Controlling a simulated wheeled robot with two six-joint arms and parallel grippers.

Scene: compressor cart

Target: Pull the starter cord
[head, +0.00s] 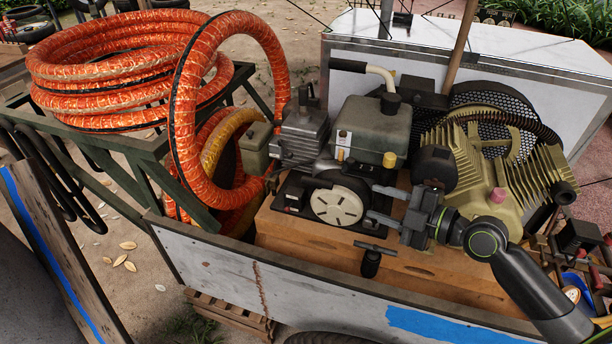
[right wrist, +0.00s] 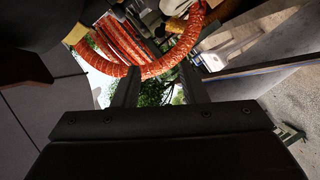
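The compressor's engine has a round cream starter cover (head: 337,204) in a black housing, on a wooden base. A black T-shaped handle (head: 375,248) shows in front of the base, below my right gripper; it looks like the cord's pull handle, but I see no cord on it. My right gripper (head: 376,204) is to the right of the starter cover, fingers pointing left towards it and apart, with nothing seen between them. The right wrist view also shows the two fingers (right wrist: 160,88) apart and empty. My left gripper is in neither view.
Coiled orange hoses (head: 100,75) lie on the green frame at left. The grey cart side wall (head: 330,300) runs along the front. A ribbed tan compressor head (head: 490,165) stands behind and right of my gripper. Tools lie at far right.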

